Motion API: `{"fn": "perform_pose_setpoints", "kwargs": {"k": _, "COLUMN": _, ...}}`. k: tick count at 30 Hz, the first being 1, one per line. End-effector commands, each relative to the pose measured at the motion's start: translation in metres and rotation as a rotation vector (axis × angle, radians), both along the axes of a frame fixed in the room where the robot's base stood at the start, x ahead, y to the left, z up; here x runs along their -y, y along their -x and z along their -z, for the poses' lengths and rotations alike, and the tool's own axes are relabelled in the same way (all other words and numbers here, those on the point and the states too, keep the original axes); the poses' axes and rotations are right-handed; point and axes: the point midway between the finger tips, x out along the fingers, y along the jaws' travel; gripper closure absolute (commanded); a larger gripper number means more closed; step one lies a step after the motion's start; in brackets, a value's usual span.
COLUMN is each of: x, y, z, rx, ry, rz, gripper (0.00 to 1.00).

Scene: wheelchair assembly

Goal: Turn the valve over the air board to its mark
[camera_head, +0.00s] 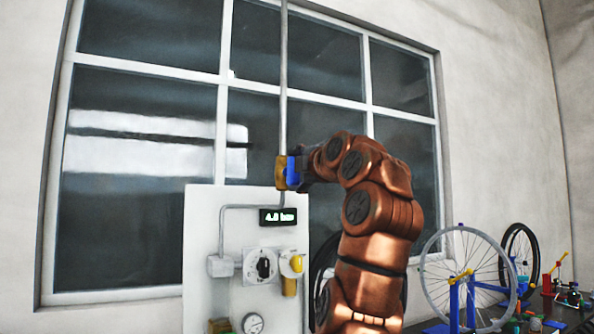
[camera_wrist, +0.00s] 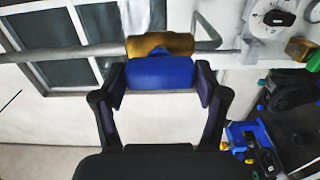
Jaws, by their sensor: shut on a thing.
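The valve has a brass body (camera_head: 281,173) on a vertical pipe above the white air board (camera_head: 203,235) and a blue handle (camera_head: 293,170) on its right side. In the wrist view the brass body (camera_wrist: 160,44) lies behind the blue handle (camera_wrist: 160,72). My gripper (camera_head: 300,168) is at the handle; in the wrist view its two fingers (camera_wrist: 160,88) stand on either side of the handle and are shut on it. No mark on the valve can be made out. A display (camera_head: 284,216) on the board appears to read 4.8 bar.
The board carries a round black-knobbed dial (camera_head: 263,266), a yellow-knobbed part (camera_head: 296,264) and a gauge (camera_head: 253,323). A large window (camera_head: 145,150) is behind. A spoked wheel (camera_head: 467,275) and bench parts stand at the lower right.

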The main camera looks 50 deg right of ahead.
Motion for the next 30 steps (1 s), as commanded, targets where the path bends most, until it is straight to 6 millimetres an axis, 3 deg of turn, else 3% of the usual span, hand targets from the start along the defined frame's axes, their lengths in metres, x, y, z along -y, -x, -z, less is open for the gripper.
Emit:
{"fn": "perform_pose_setpoints", "kwargs": {"k": 15, "x": 0.0001, "y": -0.0003, "z": 0.0006, "rx": -0.008, "ry": 0.020, "rz": 0.000, "gripper": 0.62}}
{"fn": "perform_pose_setpoints", "kwargs": {"k": 16, "x": 0.0001, "y": -0.0003, "z": 0.0005, "rx": -0.008, "ry": 0.020, "rz": 0.000, "gripper": 0.26}}
{"fn": "perform_pose_setpoints", "kwargs": {"k": 23, "x": 0.0001, "y": -0.0002, "z": 0.0003, "rx": -0.007, "ry": 0.020, "rz": 0.000, "gripper": 0.02}}
{"fn": "perform_pose_setpoints", "kwargs": {"k": 30, "x": 0.0001, "y": -0.0004, "z": 0.0003, "rx": -0.007, "ry": 0.019, "rz": 0.000, "gripper": 0.02}}
